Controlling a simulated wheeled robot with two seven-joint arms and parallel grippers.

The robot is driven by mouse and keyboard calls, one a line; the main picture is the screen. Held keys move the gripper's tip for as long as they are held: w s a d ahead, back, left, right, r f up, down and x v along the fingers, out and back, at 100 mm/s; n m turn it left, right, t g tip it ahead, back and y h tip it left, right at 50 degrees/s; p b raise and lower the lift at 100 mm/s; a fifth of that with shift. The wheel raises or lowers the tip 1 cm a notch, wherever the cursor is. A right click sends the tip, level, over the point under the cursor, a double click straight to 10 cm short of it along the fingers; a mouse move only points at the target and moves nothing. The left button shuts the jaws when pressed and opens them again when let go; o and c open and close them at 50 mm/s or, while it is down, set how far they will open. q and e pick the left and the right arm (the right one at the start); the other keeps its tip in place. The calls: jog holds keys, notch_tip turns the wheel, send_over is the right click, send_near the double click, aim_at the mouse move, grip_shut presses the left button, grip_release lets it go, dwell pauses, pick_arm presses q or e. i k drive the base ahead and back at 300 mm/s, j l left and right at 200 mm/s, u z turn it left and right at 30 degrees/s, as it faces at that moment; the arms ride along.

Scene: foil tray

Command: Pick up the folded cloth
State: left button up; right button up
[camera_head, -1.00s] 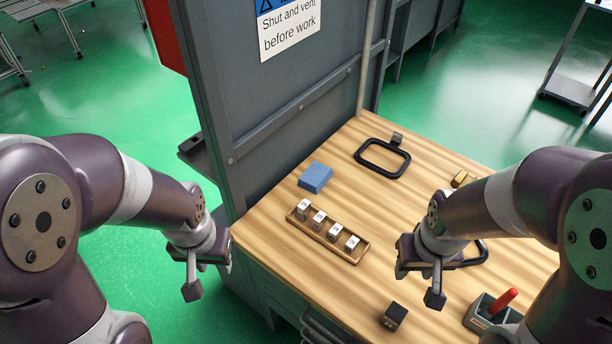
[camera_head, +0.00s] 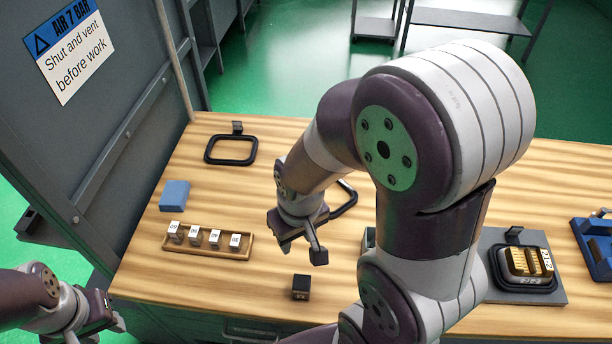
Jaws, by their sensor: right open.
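The folded cloth (camera_head: 174,195) appears as a small blue flat block lying on the wooden worktop, near its left side. My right gripper (camera_head: 302,250) is open and empty above the worktop, to the right of the cloth and well apart from it. My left gripper (camera_head: 96,328) is at the lower left, off the worktop's front left edge, with its fingers apart and nothing between them. Neither gripper touches the cloth.
A wooden rack (camera_head: 207,243) with several white-topped blocks lies just in front of the cloth. A black frame (camera_head: 231,162) lies behind it. A dark cube (camera_head: 301,287) sits near the front. A grey panel (camera_head: 85,140) borders the left. A black tray (camera_head: 527,284) stands at right.

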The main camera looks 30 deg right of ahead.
aim_at(173, 198)
jog(key=z, duration=0.35)
jog(key=j+z, duration=0.3)
jog(key=z, duration=0.15)
jog(key=i+j+z, duration=0.1)
jog(key=j+z, duration=0.55)
jog(key=z, duration=0.25)
jog(key=k+j+z, duration=0.1)
jog(key=j+z, duration=0.2)
jog(key=z, duration=0.15)
jog(key=j, duration=0.2)
jog(key=k, duration=0.05)
